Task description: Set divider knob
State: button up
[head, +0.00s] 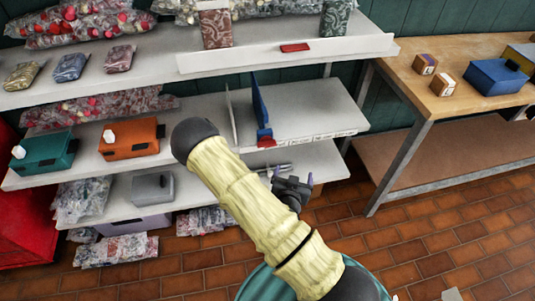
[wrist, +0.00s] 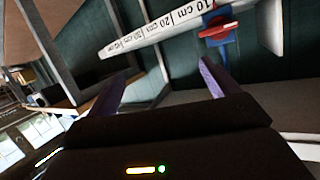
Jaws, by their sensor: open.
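The blue divider (head: 261,104) stands upright on the middle shelf. The red knob (head: 266,142) is at its front foot, on the shelf's front edge. In the wrist view the red knob (wrist: 218,29) is at the upper right, over the blue divider foot (wrist: 217,40), beside the "10 cm" mark on the scale strip (wrist: 150,35). The knob lies beyond the right finger.
A white upright panel (head: 231,118) stands left of the divider. Teal (head: 42,152) and orange (head: 132,140) boxes share that shelf at left. The upper shelf (head: 260,52) overhangs. A wooden workbench (head: 440,105) stands at right. Brick floor in front is clear at right.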

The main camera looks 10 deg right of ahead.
jog(key=a+f+n+t+y+b, duration=0.1)
jog(key=n+y, duration=0.1)
jog(key=s+a+f+n+t+y+b, duration=0.1)
jog(key=a+n+t+y, duration=0.1)
jog(key=a+f+n+t+y+b, duration=0.1)
jog(key=n, duration=0.1)
jog(key=shift+s+a+t+y+b, duration=0.25)
jog(key=shift+a+t+y+b, duration=0.05)
jog(key=shift+a+t+y, duration=0.1)
jog(key=shift+w+f, duration=0.1)
jog(key=shift+w, duration=0.05)
jog(key=w+b, duration=0.8)
jog(key=b, duration=0.4)
jog(key=shift+f+b, duration=0.15)
jog(key=shift+b, duration=0.25)
jog(key=shift+w+b, duration=0.15)
jog(key=shift+b, duration=0.3)
